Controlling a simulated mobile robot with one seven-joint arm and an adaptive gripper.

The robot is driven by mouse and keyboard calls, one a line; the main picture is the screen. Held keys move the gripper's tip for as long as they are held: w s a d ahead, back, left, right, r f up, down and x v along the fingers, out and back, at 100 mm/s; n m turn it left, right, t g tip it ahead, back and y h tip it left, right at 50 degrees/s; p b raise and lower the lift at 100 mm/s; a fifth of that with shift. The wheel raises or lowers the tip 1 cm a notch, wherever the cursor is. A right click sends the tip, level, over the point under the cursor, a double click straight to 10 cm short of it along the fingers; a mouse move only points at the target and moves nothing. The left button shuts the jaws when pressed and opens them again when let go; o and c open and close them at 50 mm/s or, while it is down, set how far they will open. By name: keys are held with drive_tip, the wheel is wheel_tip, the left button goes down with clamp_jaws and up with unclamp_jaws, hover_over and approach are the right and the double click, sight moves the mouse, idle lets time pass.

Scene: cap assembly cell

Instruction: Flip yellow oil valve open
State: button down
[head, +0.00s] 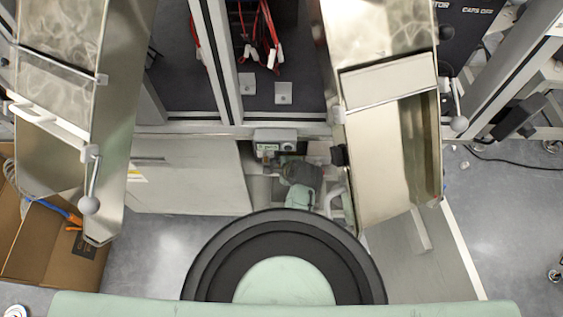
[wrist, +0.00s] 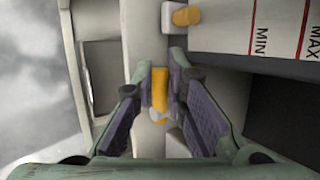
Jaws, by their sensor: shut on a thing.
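The yellow oil valve handle (wrist: 160,92) stands upright between the fingers in the middle of the wrist view. My gripper (wrist: 161,74) is shut on it, with one purple-padded finger on each side. A pale round part with a little yellow shows just below the handle. The fingers hide the sides of the handle and part of its mounting. In the head view, the valve cannot be made out.
A second yellow knob (wrist: 187,16) sits on a pale block close above the gripper. A panel marked MIN and MAX (wrist: 270,28) is at the upper right. In the head view, metal chutes (head: 385,150) flank the narrow cabinet opening, and an open cardboard box (head: 45,245) stands at left.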

drive_tip(key=shift+f+h, duration=0.2)
drive_tip(key=shift+h, duration=0.1)
drive_tip(key=c, duration=1.9)
unclamp_jaws()
drive_tip(key=shift+r, duration=0.15)
drive_tip(key=v, duration=0.7)
drive_tip(key=shift+s, duration=0.15)
drive_tip(key=shift+s, duration=0.1)
